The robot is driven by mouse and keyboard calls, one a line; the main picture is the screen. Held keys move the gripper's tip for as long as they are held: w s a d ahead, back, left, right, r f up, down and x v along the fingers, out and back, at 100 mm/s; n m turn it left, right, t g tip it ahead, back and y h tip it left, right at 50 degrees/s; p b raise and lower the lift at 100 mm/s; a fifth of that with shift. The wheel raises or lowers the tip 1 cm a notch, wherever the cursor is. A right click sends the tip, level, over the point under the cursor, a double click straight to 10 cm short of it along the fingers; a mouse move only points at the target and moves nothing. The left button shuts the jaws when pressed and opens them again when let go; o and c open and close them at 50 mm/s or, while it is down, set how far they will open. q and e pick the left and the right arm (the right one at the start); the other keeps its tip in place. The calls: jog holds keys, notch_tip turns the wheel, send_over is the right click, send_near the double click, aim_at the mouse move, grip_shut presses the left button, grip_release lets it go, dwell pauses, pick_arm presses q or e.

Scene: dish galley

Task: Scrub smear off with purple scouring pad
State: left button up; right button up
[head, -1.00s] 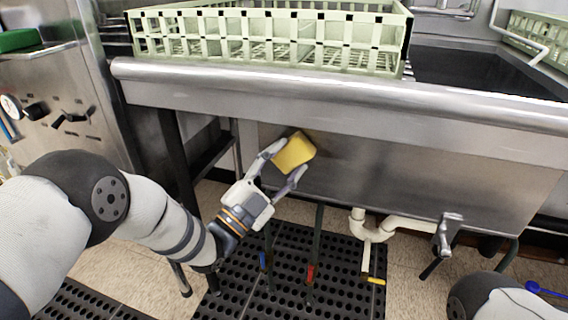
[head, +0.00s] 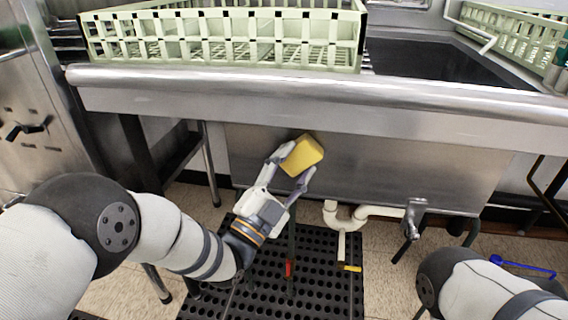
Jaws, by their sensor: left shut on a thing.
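My left gripper (head: 288,172) is shut on a yellow block-shaped pad (head: 302,155), held in front of the steel sink's front panel (head: 400,165). I cannot tell whether the pad touches the panel. The pad looks yellow; no purple pad shows in the head view. No smear stands out clearly; the panel has only a vague darker tone near the pad. My right arm enters at the lower right, and its gripper is out of view.
A pale green dish rack (head: 225,38) sits on the counter above a rounded steel rim (head: 300,88). The dark sink basin (head: 435,60) is to its right. White drain pipes (head: 345,215) and a lever valve (head: 412,215) hang below. A black perforated mat (head: 265,285) covers the floor.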

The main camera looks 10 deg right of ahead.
aim_at(313, 162)
pick_arm(q)
jog(key=d, duration=0.2)
jog(key=shift+s+d, duration=0.4)
jog(key=shift+s+r, duration=0.1)
jog(key=shift+w+a+p, duration=0.2)
jog(key=shift+w+a, duration=0.1)
jog(key=shift+a, duration=0.65)
jog(key=shift+w+a+p, duration=0.2)
jog(key=shift+w+a, duration=0.1)
jog(key=shift+a, duration=0.6)
jog(key=shift+w+a, duration=0.4)
jog(key=shift+a, duration=0.8)
jog(key=shift+w+a, duration=0.4)
jog(key=shift+a, duration=0.8)
jog(key=shift+w+a, duration=0.4)
jog(key=shift+a, duration=0.8)
